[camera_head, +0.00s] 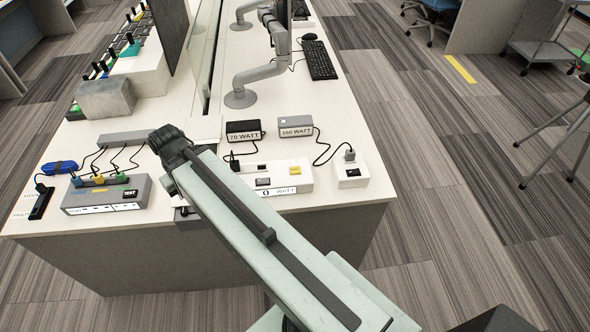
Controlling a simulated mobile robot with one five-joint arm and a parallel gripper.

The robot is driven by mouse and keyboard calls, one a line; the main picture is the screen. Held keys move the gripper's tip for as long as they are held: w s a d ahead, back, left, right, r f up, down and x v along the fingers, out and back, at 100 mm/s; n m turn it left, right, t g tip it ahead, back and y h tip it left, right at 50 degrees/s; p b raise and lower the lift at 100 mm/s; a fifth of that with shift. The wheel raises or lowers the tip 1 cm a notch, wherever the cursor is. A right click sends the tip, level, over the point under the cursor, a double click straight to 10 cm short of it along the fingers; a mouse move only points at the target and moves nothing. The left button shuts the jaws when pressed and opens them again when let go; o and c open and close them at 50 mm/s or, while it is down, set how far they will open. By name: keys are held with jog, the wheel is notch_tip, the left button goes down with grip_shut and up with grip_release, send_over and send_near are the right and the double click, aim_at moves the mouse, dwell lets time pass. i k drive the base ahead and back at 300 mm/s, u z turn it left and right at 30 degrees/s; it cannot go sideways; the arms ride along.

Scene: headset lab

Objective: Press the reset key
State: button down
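No key with a readable "reset" label shows. A white meter box (308,181) near the front edge of the table reads "0 WATT" on its front. It has a small yellow key (295,170) on top, whose marking is too small to read, and a dark display (262,182). A grey box (104,196) at the left front carries a dark "TEST" label (131,194) and coloured plugs on top. My arm crosses from the lower right over the table's front edge, beside the meter's left end. My gripper cannot be made out.
Black "70 WATT" (244,130) and grey "160 WATT" (296,126) adapters stand behind the meter, with loose cables. A white socket box (351,174) is right of it. A glass panel (203,55) and monitor arm (262,72) stand farther back.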

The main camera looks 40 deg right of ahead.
aim_at(294, 170)
jog(key=k, duration=1)
jog(key=u, duration=1.05)
jog(key=i, duration=1.5)
jog(key=z, duration=1.5)
